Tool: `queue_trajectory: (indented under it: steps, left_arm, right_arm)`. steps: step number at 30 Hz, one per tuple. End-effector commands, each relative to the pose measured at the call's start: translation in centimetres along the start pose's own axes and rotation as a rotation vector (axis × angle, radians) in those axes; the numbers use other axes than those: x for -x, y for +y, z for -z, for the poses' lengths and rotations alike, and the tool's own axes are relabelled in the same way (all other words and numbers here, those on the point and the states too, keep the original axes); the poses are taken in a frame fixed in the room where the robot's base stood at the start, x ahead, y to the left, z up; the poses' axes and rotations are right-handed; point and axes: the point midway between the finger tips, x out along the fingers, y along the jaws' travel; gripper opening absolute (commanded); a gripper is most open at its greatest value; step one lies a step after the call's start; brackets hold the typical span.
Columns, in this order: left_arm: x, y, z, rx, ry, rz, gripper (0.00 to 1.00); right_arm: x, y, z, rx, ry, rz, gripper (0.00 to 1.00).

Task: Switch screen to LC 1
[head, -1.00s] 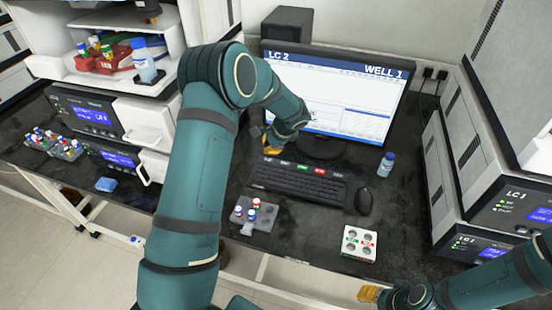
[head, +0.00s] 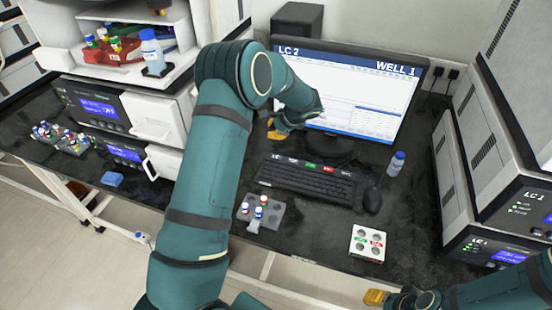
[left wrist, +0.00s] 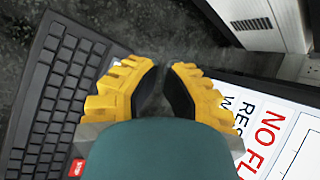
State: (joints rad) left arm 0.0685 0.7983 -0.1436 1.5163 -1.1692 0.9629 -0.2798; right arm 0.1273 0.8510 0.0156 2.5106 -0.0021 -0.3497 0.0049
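The monitor (head: 350,95) shows "LC 2" at its top left and "WELL 1" at its top right. The black keyboard (head: 305,180) lies in front of it, with white, red and green labelled keys along its back edge. My left gripper (head: 282,130) is above the back left of the keyboard, in front of the screen, and does not touch the keys. In the left wrist view its yellow fingers (left wrist: 162,85) are apart with nothing between them; the keyboard (left wrist: 55,95) is at left and the screen (left wrist: 285,130) at lower right. My right gripper (head: 375,297) is low at the right; its opening is unclear.
A mouse (head: 372,201) is right of the keyboard, and a blue-capped bottle (head: 396,165) stands behind it. A grey vial rack (head: 262,214) and a white four-hole block (head: 367,243) are near the front edge. Instrument stacks stand at left and right.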

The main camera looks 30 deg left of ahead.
Motion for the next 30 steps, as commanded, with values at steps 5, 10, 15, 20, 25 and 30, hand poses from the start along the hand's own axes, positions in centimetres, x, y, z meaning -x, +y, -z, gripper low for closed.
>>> queue_trajectory:
  steps: [5,10,15,20,25,30]
  left_arm:
    - [-2.1,1.2,1.1,-0.002,0.000,-0.001,0.00]
    - [-3.9,2.2,2.2,-0.002,0.001,-0.001,0.00]
    - [-5.3,2.9,2.9,-0.001,0.001,0.000,0.00]
    - [-5.7,3.1,3.1,-0.001,0.001,0.000,0.00]
    - [-5.7,3.1,3.1,-0.001,0.001,0.000,0.00]
    - [-5.7,3.1,3.1,-0.001,0.001,0.000,0.00]
  right_arm:
    - [-1.7,0.6,0.1,0.001,0.006,0.000,0.46]
    - [-3.1,1.2,0.3,0.002,0.013,-0.001,0.46]
    - [-4.3,1.6,0.4,0.003,0.020,-0.001,0.46]
    - [-4.6,1.7,0.5,0.003,0.023,-0.001,0.46]
    - [-4.6,1.7,0.6,0.003,0.023,-0.001,0.46]
    - [-4.5,1.7,0.5,0.003,0.023,-0.001,0.46]
